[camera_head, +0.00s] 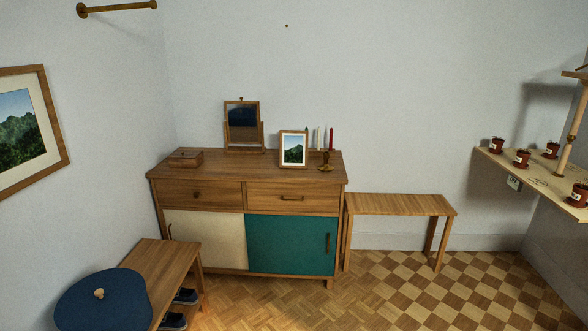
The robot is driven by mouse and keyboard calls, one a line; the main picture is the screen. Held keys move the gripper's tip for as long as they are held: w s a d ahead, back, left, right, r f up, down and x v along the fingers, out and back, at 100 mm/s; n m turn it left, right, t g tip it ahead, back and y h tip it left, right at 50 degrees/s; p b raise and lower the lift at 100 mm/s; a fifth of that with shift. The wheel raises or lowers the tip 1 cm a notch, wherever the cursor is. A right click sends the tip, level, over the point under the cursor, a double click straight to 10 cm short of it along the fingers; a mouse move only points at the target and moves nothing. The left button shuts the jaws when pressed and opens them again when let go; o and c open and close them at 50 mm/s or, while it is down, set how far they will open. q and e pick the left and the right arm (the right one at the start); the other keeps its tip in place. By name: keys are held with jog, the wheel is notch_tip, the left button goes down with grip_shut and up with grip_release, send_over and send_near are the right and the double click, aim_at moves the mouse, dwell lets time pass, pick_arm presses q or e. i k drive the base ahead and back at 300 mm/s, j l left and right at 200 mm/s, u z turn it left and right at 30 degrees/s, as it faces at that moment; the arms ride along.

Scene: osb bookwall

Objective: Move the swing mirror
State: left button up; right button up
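The swing mirror (243,122) stands upright on top of the wooden dresser (220,166), near its back edge and left of the middle. It has a wooden frame on a stand, with a dark glass. A small framed picture (293,148) stands to its right and a low wooden box (186,157) lies to its left, both apart from it. Neither of my grippers shows in the head view.
A candle holder (326,166) with candles stands right of the small picture. A wooden bench (400,205) stands right of the dresser. A low table (165,265) with a dark blue round thing (100,305) is at front left. A shelf (535,183) with several pots juts out at right. The middle floor is clear.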

aim_at(244, 119)
jog(key=i+l+z, duration=0.2)
jog(key=i, duration=0.45)
jog(key=i+z, duration=0.15)
jog(key=i, duration=0.55)
jog(key=i+l+u, duration=0.1)
jog(key=i+u, duration=0.35)
jog(key=i+l+u, duration=0.2)
jog(key=u, duration=0.2)
jog(key=i+l+u, duration=0.7)
jog(key=l+u, duration=0.2)
jog(key=j, duration=0.1)
